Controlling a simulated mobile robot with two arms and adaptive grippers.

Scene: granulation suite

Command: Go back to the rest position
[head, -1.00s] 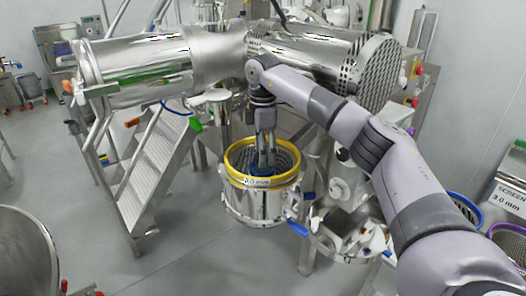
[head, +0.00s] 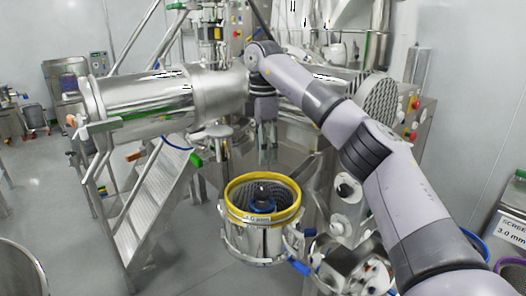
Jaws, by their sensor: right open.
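My right gripper (head: 266,158) hangs fingers down above the yellow-rimmed screen housing (head: 263,238). It is open and empty, clear of the rim. Its grey fingers blend into the shiny metal behind them. The yellow ring (head: 235,190) carries a label ending in "mm"; its number is hard to read. A dark knob on a blue base (head: 262,197) sits inside the ring, apart from the gripper. My right arm reaches in from the lower right. My left gripper is not in view.
A large steel cylinder (head: 145,97) and a perforated drum end (head: 382,103) stand behind the arm. Metal steps (head: 150,205) are on the left. A "SCREEN 3.0 mm" sign (head: 513,228) and ringed screens are at the right edge.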

